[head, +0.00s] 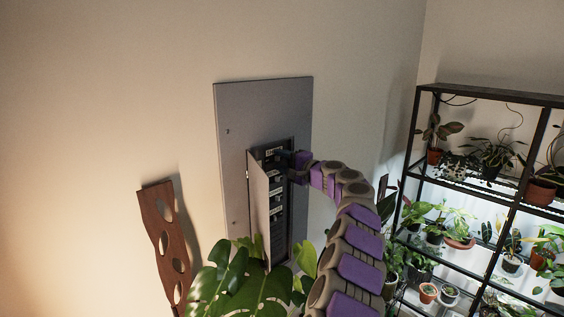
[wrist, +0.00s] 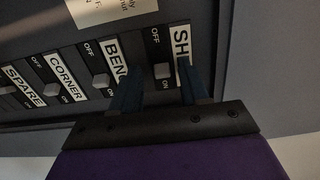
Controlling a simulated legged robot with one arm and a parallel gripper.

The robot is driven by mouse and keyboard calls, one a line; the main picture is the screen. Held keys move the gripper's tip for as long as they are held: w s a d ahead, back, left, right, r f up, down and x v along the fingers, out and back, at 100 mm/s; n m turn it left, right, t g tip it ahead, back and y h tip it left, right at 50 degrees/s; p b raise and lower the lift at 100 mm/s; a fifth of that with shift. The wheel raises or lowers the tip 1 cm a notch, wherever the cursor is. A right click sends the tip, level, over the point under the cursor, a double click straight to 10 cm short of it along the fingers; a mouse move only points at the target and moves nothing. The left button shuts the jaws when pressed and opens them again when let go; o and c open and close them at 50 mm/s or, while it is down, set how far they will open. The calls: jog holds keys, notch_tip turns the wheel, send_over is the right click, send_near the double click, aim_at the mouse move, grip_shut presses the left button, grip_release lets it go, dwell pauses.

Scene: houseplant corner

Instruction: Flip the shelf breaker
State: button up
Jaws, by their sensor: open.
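The shelf breaker (wrist: 162,70) is at the right end of a row of black switches in the wrist view. Its label reads "SH", the rest hidden by a finger. Its pale toggle sits toward the lower end, away from the OFF mark. My gripper (wrist: 161,72) is open, with one dark fingertip on each side of the toggle. I cannot tell whether they touch it. In the head view the grey breaker panel (head: 232,120) is on the wall, and my gripper (head: 290,160) reaches its upper opening from the right, hiding the shelf breaker.
The bench breaker (wrist: 101,80) is beside the left finger; corner and spare breakers lie farther left. The panel's small door (head: 258,205) stands open on the left. A leafy plant (head: 240,285) rises below. A metal shelf (head: 490,95) with potted plants stands right, its lower levels brightly lit.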

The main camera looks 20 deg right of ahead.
jog(key=shift+c, duration=0.2)
jog(key=shift+d, duration=0.25)
jog(key=c, duration=0.4)
jog(key=shift+a+f, duration=0.1)
grip_shut()
jog(key=shift+s+a+h+b, duration=0.1)
jog(key=shift+h+b, duration=0.2)
jog(key=shift+b, duration=0.3)
jog(key=m+h+b, duration=0.1)
jog(key=a+m+t+h+b, duration=0.1)
jog(key=b, duration=0.1)
jog(key=shift+s+f+h+b, duration=0.15)
jog(key=shift+h+b, duration=0.15)
jog(key=shift+a+m+h+b, duration=0.2)
jog(key=shift+m+h+b, duration=0.6)
jog(key=shift+h, duration=0.3)
jog(key=shift+m+h+b, duration=0.3)
jog(key=shift+h, duration=0.3)
